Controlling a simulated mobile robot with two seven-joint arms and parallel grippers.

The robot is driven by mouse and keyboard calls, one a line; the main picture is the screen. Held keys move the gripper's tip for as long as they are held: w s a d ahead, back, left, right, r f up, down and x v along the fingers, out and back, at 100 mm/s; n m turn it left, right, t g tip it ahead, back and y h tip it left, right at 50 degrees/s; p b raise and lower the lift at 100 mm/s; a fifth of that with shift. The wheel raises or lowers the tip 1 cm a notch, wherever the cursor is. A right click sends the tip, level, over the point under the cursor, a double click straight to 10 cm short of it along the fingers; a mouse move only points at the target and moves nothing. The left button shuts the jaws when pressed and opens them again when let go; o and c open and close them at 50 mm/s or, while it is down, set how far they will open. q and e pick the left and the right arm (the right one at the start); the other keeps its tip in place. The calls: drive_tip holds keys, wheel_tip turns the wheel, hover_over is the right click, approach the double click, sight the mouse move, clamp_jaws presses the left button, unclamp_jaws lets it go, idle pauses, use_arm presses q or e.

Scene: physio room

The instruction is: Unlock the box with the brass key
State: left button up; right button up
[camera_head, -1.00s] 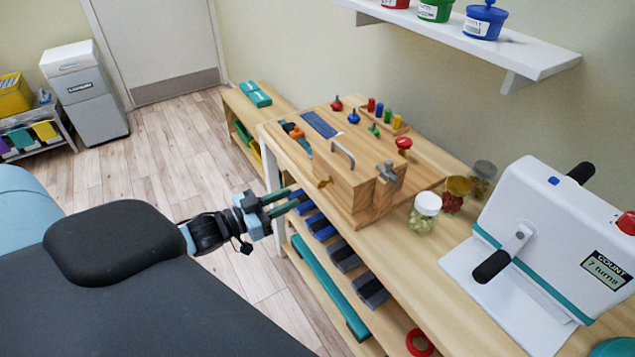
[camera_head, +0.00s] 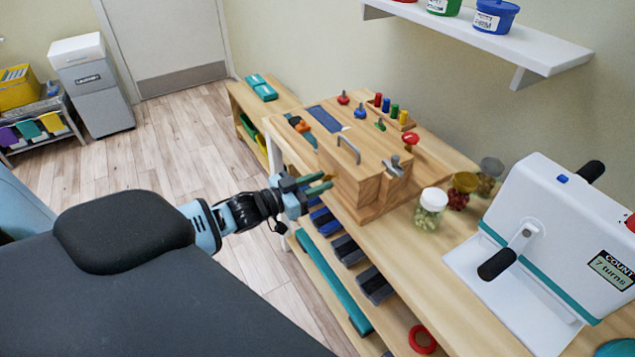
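The wooden box (camera_head: 352,185) stands on the wooden bench, with a grey metal handle (camera_head: 349,148) on top and a metal fitting (camera_head: 394,164) at its right end. A small brass-coloured piece, perhaps the brass key (camera_head: 328,176), shows at the box's left front side. My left gripper (camera_head: 328,181) is beside that side of the box. Its two green fingers are apart, with their tips close to the brass piece and partly covering it. I cannot tell whether they touch it. My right gripper is not in view.
Coloured pegs (camera_head: 393,109) and knobs stand behind the box. Small jars (camera_head: 431,208) and a white crank machine (camera_head: 540,225) stand to its right. A dark padded couch (camera_head: 150,290) fills the lower left. A shelf (camera_head: 480,40) hangs above the bench.

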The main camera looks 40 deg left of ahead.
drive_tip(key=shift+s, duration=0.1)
use_arm(q)
clamp_jaws()
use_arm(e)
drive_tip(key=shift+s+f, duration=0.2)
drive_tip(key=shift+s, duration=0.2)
